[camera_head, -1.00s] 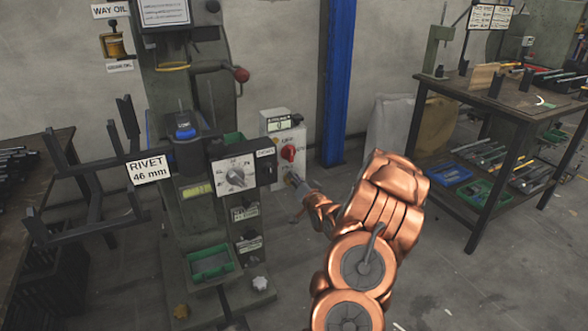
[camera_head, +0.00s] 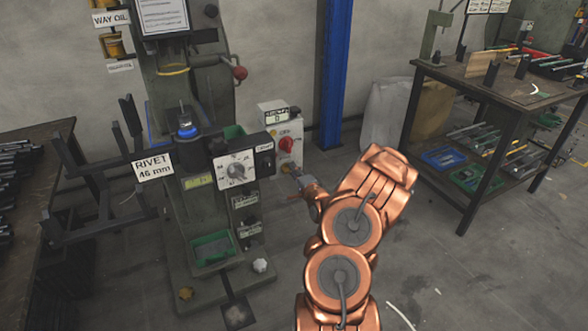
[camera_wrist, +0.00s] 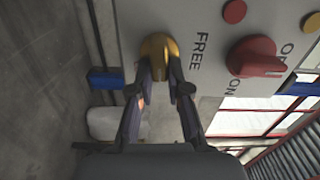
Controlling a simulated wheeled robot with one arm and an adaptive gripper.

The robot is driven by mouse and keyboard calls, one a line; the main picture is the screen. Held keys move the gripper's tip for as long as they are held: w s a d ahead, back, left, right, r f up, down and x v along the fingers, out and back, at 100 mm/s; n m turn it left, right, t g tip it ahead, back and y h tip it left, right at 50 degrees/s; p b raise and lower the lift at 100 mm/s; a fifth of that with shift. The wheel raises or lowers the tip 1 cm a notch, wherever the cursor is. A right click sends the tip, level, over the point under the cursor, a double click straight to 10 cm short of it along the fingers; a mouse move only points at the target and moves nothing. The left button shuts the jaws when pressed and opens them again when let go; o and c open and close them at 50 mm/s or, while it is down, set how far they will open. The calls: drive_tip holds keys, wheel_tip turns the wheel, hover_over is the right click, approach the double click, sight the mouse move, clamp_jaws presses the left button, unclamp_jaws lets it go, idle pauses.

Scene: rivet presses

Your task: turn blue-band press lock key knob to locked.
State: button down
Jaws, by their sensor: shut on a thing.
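The press with the blue band (camera_head: 187,132) stands left of centre in the head view. Its pale control box (camera_head: 284,137) is at its right and carries a red switch (camera_head: 286,145). In the wrist view the gold lock key knob (camera_wrist: 158,46) sits on the panel, beside the word FREE. My gripper (camera_wrist: 160,78) is shut on this knob, one finger on each side. I cannot tell exactly which mark the knob points to.
A red ON/OFF switch (camera_wrist: 257,58) is close to the right of the knob. The grey dial box (camera_head: 237,170) juts out left of my gripper. A blue post (camera_head: 332,80) stands behind, and a workbench (camera_head: 500,92) is at the right.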

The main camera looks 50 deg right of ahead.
drive_tip(key=shift+f+m, duration=0.1)
drive_tip(key=shift+m, duration=0.5)
drive_tip(key=c, duration=1.1)
unclamp_jaws()
drive_tip(key=shift+v, duration=6)
